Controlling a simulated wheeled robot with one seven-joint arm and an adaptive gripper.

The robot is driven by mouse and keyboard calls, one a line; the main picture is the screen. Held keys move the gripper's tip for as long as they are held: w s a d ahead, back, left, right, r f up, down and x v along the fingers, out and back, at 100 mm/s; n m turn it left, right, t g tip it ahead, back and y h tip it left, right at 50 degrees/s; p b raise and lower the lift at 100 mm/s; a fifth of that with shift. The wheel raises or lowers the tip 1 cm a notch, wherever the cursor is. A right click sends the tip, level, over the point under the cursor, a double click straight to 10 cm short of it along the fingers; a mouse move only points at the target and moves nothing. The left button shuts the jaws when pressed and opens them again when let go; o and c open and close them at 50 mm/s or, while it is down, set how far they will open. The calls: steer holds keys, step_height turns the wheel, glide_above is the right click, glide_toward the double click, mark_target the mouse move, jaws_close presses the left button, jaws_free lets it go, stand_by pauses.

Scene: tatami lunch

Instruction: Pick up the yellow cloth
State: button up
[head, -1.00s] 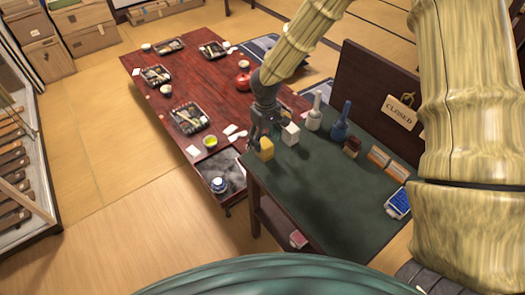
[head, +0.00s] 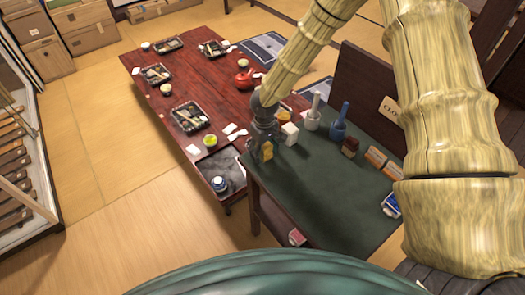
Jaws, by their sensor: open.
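The yellow cloth (head: 267,152) looks like a small upright folded block at the left corner of the dark green table top (head: 315,195). My gripper (head: 262,150) points down at that corner, right at the cloth. Its fingers are open and partly cover the cloth. From this view I cannot tell whether the fingers touch it or stand on both sides of it.
A white block (head: 289,134) stands close right of the gripper. Behind it are a grey-white bottle (head: 313,118) and a blue one (head: 339,127). A brown block (head: 349,147) and orange packs (head: 376,158) lie farther right. The low red table (head: 150,100) holds dishes.

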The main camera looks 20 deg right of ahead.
mark_target(264, 146)
steer(key=c, duration=1.1)
steer(key=shift+r, duration=0.15)
steer(key=shift+r+b, duration=0.3)
steer(key=shift+r, duration=0.15)
steer(key=shift+s+a+r+b, duration=0.1)
steer(key=shift+s+r+b, duration=0.25)
steer(key=shift+r, duration=0.2)
steer(key=shift+s+a+r+b, duration=0.1)
steer(key=shift+s+r+b, duration=0.1)
steer(key=shift+r+b, duration=0.25)
steer(key=s+a+b, duration=0.1)
steer(key=s, duration=0.4)
steer(key=s+a+r+b, duration=0.1)
steer(key=s, duration=0.3)
steer(key=s+a+r+b, duration=0.1)
steer(key=s+b, duration=0.1)
steer(key=s, duration=0.3)
steer(key=shift+s+a, duration=0.2)
steer(key=shift+s, duration=0.1)
